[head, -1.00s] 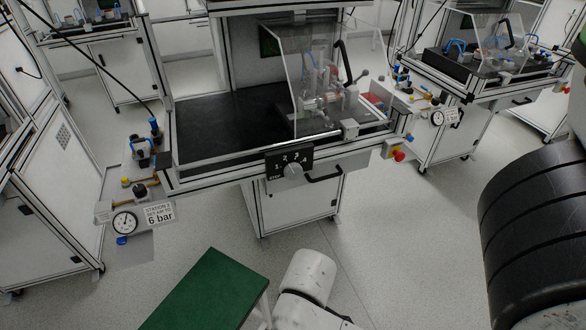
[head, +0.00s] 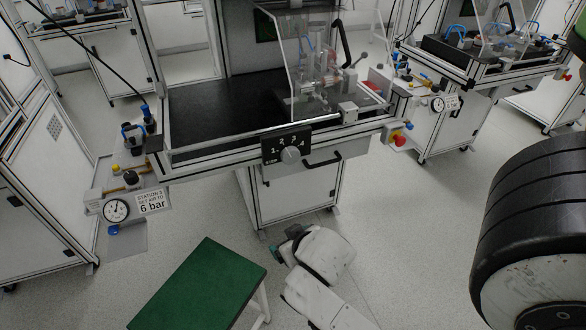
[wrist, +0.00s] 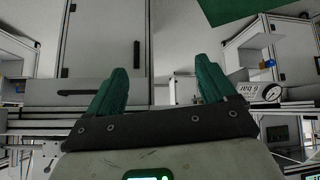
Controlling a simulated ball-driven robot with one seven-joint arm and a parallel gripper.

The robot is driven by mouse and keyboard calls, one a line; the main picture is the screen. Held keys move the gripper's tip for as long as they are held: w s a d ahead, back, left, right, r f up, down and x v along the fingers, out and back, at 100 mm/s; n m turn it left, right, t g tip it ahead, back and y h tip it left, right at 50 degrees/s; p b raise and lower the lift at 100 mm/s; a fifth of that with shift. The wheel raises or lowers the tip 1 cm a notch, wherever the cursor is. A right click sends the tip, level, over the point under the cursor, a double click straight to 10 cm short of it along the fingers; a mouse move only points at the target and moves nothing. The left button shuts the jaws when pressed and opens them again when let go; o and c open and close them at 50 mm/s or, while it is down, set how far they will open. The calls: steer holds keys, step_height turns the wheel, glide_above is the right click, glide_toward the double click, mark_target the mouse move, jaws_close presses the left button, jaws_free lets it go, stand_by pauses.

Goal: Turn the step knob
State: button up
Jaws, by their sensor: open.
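The step knob (head: 290,155) is a round grey knob on a black plate (head: 271,148) with the numbers 1 to 4, on the front edge of the middle station. Its exact pointer setting is too small to tell. My gripper (wrist: 160,66) shows two green fingers set wide apart with nothing between them in the wrist view. In the head view, my gripper (head: 281,250) is low in front of the station, below the knob and well apart from it. The knob cannot be made out in the wrist view, which shows cabinet fronts upside down.
A black handle (head: 322,160) sits just right of the knob. A red emergency button (head: 398,139) is farther right. A pressure gauge (head: 116,210) with a 6 bar sign hangs at left. A green-topped stool (head: 200,285) stands left of my arm. Grey floor lies between.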

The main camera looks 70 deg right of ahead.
steer(key=d+r+m+t+h+b, duration=0.2)
steer(key=d+m+h, duration=0.15)
steer(key=d, duration=0.35)
steer(key=t+h+b, duration=0.3)
steer(key=h, duration=0.2)
glide_toward(292, 158)
steer(key=shift+t+y, duration=0.3)
steer(key=shift+y, duration=0.05)
steer(key=p+x, duration=0.2)
steer(key=x, duration=0.5)
steer(key=shift+d+r, duration=0.15)
steer(key=shift+d, duration=0.25)
steer(key=shift+p+x, duration=0.3)
steer(key=shift+x, duration=0.55)
steer(key=c, duration=1.1)
